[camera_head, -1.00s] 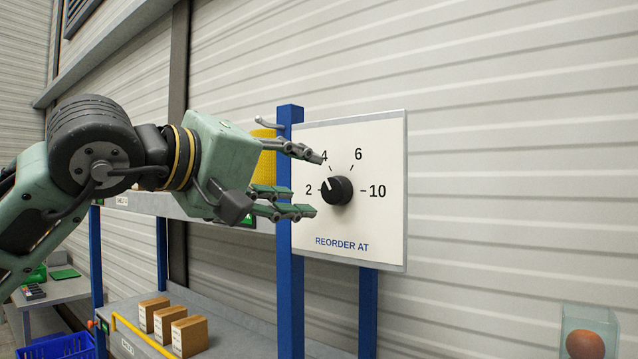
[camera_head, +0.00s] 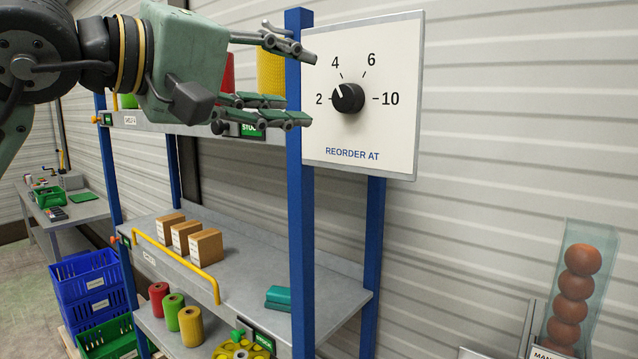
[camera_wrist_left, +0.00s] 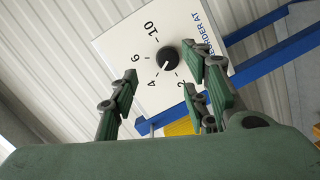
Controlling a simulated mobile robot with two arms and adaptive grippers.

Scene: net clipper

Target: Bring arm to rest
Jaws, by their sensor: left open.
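My left gripper (camera_head: 306,88) is at the upper left in the head view, its fingers spread open and empty. Its fingertips are just left of a black dial knob (camera_head: 348,98) and apart from it in the picture. The knob is on a white "REORDER AT" panel (camera_head: 400,140) marked 2, 4, 6 and 10. The knob's white mark points up and left, near the 4. In the left wrist view the knob (camera_wrist_left: 167,58) shows beyond the open fingers, with a clear gap. My right gripper is not in view.
A blue-posted shelf (camera_head: 301,230) stands below and left of the panel, holding cardboard boxes (camera_head: 205,246) and colored rolls (camera_head: 190,326). Blue and green crates (camera_head: 90,280) are at the left. A clear tube of reddish balls (camera_head: 572,285) stands at the lower right.

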